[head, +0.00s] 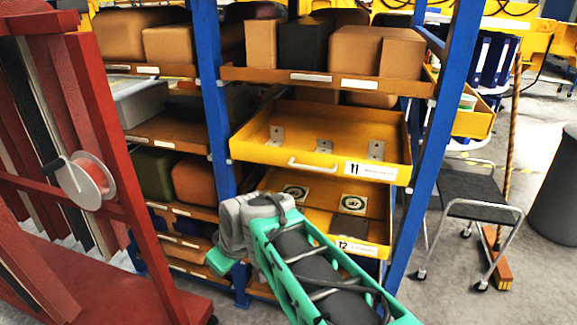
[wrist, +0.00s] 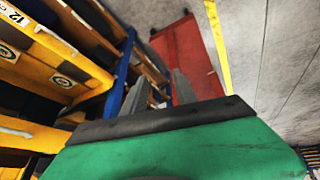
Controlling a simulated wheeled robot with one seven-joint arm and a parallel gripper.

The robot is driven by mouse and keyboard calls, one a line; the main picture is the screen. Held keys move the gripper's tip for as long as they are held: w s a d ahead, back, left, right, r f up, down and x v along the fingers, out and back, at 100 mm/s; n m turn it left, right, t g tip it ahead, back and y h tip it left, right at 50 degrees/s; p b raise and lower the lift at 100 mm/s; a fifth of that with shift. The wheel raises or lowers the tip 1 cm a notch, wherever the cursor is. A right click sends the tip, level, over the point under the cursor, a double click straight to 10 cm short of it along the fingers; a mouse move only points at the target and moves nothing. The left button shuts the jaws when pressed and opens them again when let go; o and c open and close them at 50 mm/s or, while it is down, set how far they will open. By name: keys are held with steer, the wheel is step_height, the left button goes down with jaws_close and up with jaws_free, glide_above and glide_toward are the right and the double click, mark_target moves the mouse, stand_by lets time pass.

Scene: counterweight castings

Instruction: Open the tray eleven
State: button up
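Tray eleven (head: 372,171) is a yellow tray in the blue-framed shelving in the head view, marked 11 at the right of its front. Several small metal brackets show inside; how far out the tray sits is hard to tell. My gripper (wrist: 158,86) shows two grey fingers apart with nothing between them in the wrist view. In the head view my arm reaches in front of tray twelve (head: 345,238), with its end below and left of the handle, apart from it. The fingertips are hard to make out there.
Tray twelve, holding flat labelled pieces, lies directly below tray eleven. A blue upright (head: 216,120) stands left of the trays. A red rack (head: 110,170) with a cable reel (head: 85,181) stands nearer at left. A grey step stool (head: 472,195) stands at right.

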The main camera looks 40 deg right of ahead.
steer(key=w+d+n+t+b, duration=0.2)
steer(key=w+d+n+t, duration=0.25)
steer(key=w+d, duration=0.9)
steer(key=n+t+h+b, duration=0.2)
steer(key=n+t+h, duration=0.1)
steer(key=n+t, duration=0.35)
glide_toward(313, 169)
steer(key=w, duration=0.4)
steer(key=shift+s+d+f, duration=0.1)
steer(key=shift+d+f, duration=0.1)
steer(key=shift+d, duration=0.2)
steer(key=w, duration=0.2)
steer(key=w+p, duration=0.1)
steer(key=w, duration=0.1)
steer(key=w+f+p, duration=0.1)
steer(key=w, duration=0.2)
steer(key=shift+w+d, duration=0.1)
steer(key=shift+d, duration=0.3)
steer(key=shift+c, duration=0.3)
jaws_close()
